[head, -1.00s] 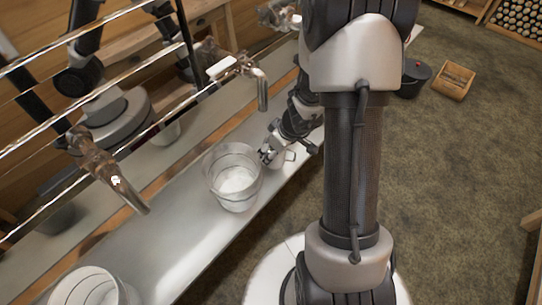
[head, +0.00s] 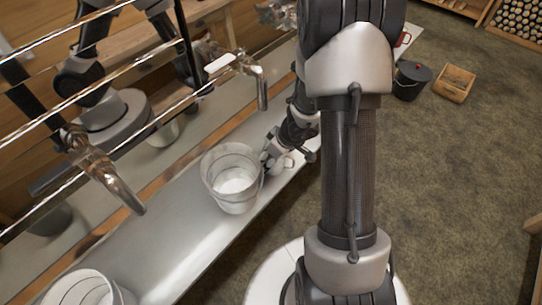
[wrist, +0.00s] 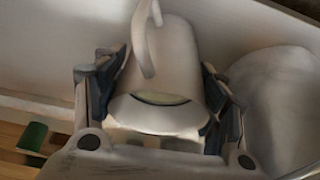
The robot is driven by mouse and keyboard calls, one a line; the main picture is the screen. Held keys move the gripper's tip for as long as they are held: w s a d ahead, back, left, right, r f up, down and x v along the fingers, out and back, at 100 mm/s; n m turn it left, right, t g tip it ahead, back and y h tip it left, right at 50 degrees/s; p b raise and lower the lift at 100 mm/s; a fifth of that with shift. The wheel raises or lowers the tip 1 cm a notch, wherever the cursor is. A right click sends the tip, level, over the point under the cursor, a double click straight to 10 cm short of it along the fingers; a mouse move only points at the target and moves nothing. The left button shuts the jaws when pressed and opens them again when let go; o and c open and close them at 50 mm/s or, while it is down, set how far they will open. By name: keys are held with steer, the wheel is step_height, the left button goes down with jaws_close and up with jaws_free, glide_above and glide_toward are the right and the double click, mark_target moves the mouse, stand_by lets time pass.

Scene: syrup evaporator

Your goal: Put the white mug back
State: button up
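The white mug (wrist: 165,60) is between the two fingers of my gripper (wrist: 165,85) in the wrist view. Its rim and opening face the camera and its handle is at the top. The fingers press close on both sides of it, and my gripper looks shut on it. In the head view my gripper (head: 273,155) is at the mug (head: 286,162), just right of a clear bucket, over the pale bench. The gripper partly hides the mug there. I cannot tell whether the mug's base touches the bench.
The clear bucket (head: 232,183) stands close left of my gripper; another pale container (head: 88,290) is at lower left. Metal taps (head: 252,72) overhang the narrow bench (head: 180,235). A red mug (head: 403,39), dark pot (head: 411,80) and wooden box (head: 455,82) are at upper right.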

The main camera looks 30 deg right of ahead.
steer(key=shift+o, duration=0.7)
steer(key=shift+r, duration=0.2)
steer(key=p+v, duration=0.5)
steer(key=v, duration=0.7)
